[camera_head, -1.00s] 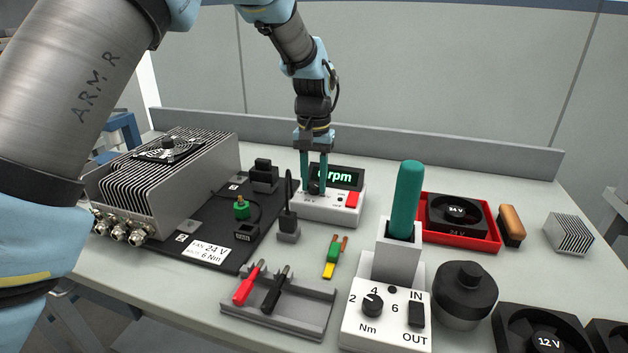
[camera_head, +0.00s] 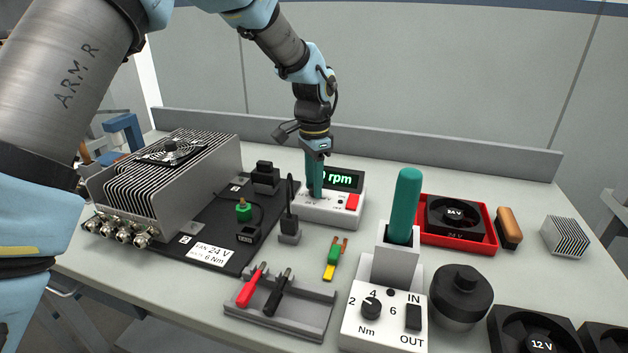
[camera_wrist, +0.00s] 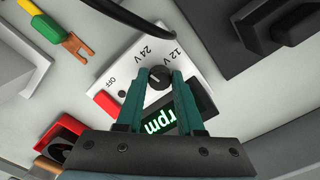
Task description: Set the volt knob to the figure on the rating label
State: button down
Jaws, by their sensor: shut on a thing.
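The volt knob (camera_wrist: 159,76) is a small black knob on a white supply box (camera_head: 330,212), with 12 V, 24 V and OFF printed around it. My gripper (camera_head: 315,192) points down at the box, and its teal fingers are shut on the knob, one on each side in the wrist view. A short pale mark on the knob faces roughly the 24 V print; the fingers partly hide the knob. The rating label (camera_head: 212,254) on the dark plate reads FAN 24 V and 6 Nm. The box's display (camera_head: 343,179) shows green rpm text, its figure partly hidden.
A red switch (camera_head: 352,202) sits on the box beside the knob. A black upright tool (camera_head: 289,220) stands close in front. A finned housing (camera_head: 175,175) is at left, a red tray (camera_head: 458,240) with a fan at right, and a teal-handled driver (camera_head: 404,205) in front.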

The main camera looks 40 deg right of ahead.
jog(key=shift+m, duration=0.8)
jog(key=shift+d, duration=0.1)
jog(key=c, duration=0.5)
grip_release()
notch_tip(320, 180, up, 11)
jog(key=shift+f+b, duration=0.1)
jog(key=shift+b, duration=0.7)
